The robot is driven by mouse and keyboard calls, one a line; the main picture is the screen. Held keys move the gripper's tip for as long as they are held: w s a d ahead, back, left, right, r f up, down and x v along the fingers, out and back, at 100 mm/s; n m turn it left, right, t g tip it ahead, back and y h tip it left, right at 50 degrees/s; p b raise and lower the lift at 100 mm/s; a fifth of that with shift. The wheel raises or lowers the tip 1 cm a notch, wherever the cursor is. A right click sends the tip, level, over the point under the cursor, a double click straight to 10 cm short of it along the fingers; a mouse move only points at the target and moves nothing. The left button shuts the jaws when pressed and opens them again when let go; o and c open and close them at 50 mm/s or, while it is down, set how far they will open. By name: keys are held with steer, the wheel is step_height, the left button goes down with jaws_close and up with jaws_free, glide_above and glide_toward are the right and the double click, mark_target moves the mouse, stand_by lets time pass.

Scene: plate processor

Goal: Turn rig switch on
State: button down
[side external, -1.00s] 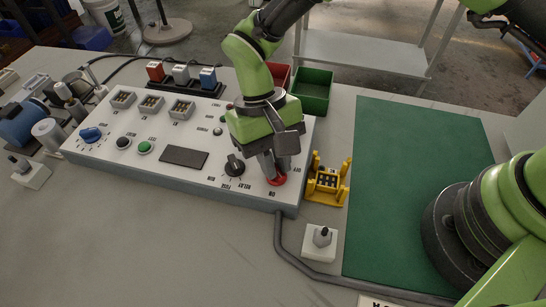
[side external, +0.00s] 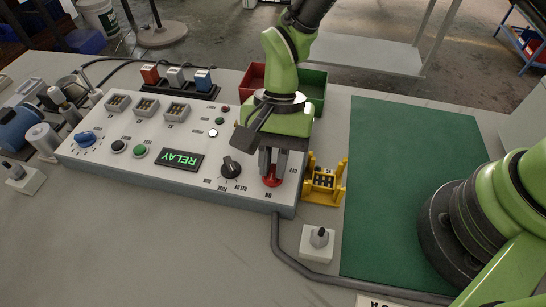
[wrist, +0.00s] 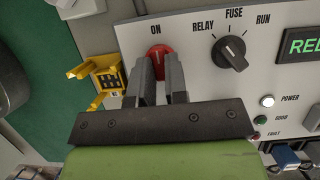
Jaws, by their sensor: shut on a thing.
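The rig panel (side external: 110,168) is a light grey sloped box. Its red rotary switch (side external: 271,183) is at the panel's near right corner; in the wrist view the red switch (wrist: 159,48) shows below the label ON. My gripper (side external: 271,170) points down onto it, with a dark finger on each side of its handle, shut on it; the fingers (wrist: 159,72) hide part of the handle. The display (side external: 182,160) is lit green and reads RELAY. The white POWER light (wrist: 267,101) is lit in the wrist view.
A black selector knob (side external: 231,167) is left of my gripper. A yellow fixture (side external: 323,185) stands close to the panel's right end, with a small white switch box (side external: 318,243) in front. Red (side external: 251,80) and green (side external: 316,90) bins are behind. The green mat (side external: 405,190) is clear.

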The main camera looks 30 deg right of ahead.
stand_by(0.6)
steer(key=c, duration=1.1)
jaws_free()
steer(key=shift+c, duration=0.2)
steer(key=v, duration=0.9)
steer(key=shift+r, duration=0.4)
steer(key=shift+d, duration=0.2)
